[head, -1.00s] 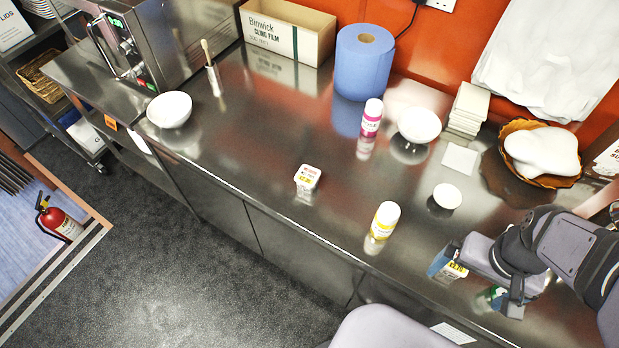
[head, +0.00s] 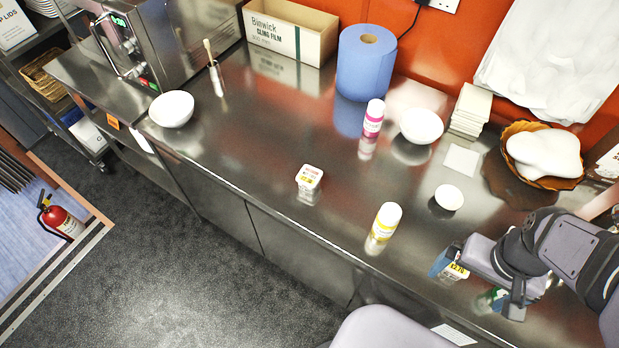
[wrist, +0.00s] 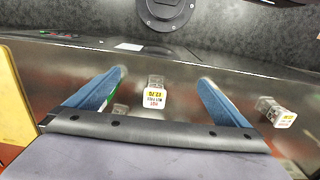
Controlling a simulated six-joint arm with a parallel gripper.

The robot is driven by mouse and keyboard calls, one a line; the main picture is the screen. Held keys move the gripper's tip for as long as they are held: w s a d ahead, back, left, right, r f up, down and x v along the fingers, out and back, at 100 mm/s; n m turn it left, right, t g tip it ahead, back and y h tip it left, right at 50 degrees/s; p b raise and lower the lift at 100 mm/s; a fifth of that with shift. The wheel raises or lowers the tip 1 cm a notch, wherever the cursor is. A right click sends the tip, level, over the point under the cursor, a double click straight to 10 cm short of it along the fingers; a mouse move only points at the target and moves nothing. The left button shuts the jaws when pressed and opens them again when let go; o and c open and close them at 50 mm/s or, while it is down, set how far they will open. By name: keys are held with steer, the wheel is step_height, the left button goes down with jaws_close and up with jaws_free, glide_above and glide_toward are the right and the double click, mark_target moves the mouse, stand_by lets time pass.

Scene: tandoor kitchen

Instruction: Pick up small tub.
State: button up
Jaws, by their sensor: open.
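A small white tub (head: 309,177) with a yellow and red price label stands on the steel counter in the middle of the head view. A similar labelled tub (wrist: 156,97) shows between my blue fingertips in the wrist view; in the head view its yellow label (head: 457,271) shows beside my gripper (head: 468,282). My gripper is open, with a finger on either side of that tub in the wrist view (wrist: 160,92) and clear gaps to it. I cannot tell its height above the counter. Another labelled tub (wrist: 282,115) shows right of my fingers in the wrist view.
A yellow-labelled bottle (head: 385,220) stands left of my gripper, and a small white bowl (head: 448,197) behind it. A pink-labelled bottle (head: 372,118) and a larger bowl (head: 421,126) stand further back. The counter's front edge is close. A yellow object (wrist: 14,100) fills the wrist view's left edge.

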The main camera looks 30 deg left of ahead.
steer(key=c, duration=0.9)
steer(key=shift+r, duration=0.1)
